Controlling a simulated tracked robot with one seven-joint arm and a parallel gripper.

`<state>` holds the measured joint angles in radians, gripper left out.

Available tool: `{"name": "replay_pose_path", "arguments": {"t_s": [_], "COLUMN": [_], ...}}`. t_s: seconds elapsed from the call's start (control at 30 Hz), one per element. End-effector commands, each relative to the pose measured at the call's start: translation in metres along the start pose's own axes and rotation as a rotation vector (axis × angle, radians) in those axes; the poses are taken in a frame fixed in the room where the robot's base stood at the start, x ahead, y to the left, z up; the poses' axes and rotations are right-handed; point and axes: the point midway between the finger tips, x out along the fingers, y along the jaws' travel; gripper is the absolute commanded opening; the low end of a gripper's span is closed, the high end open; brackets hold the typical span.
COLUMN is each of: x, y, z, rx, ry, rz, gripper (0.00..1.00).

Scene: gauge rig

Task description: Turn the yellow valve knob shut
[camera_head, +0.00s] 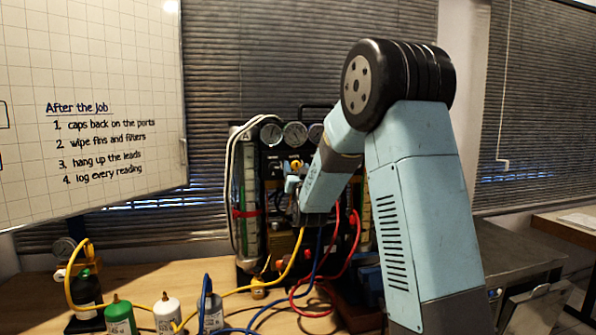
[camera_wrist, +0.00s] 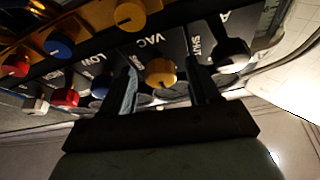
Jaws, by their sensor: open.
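A round yellow knob (camera_wrist: 160,73) on the dark valve panel sits between the two fingers of my gripper (camera_wrist: 163,84) in the wrist view. The fingers are open, one on each side of it, with gaps that look clear; I cannot tell the depth exactly. The panel lettering near it reads "VAC" and "SHUT". A second yellow knob (camera_wrist: 130,14) is farther up in the wrist view. In the head view a yellow knob (camera_head: 296,165) shows beside my arm, but I cannot tell which one it is. My forearm hides much of the panel there.
A black knob (camera_wrist: 232,53), blue knob (camera_wrist: 58,46) and red knob (camera_wrist: 65,97) are on the same panel. Gauges (camera_head: 295,133) top the rig. Yellow hose (camera_head: 238,290), blue and red hoses cross the bench. Bottles (camera_head: 119,316) stand front left.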

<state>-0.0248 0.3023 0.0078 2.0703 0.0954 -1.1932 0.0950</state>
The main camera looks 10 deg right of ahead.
Motion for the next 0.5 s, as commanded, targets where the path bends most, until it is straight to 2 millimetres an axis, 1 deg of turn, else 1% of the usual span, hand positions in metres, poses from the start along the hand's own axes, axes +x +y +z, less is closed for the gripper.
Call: {"name": "replay_pose_path", "arguments": {"t_s": [0.27,0.5], "x": [0.0007,0.0005], "y": [-0.0002,-0.0004], "z": [0.0002,0.0002], "rx": [0.000,0.000], "ry": [-0.001,0.000], "rz": [0.000,0.000], "gripper": [0.60,0.37]}}
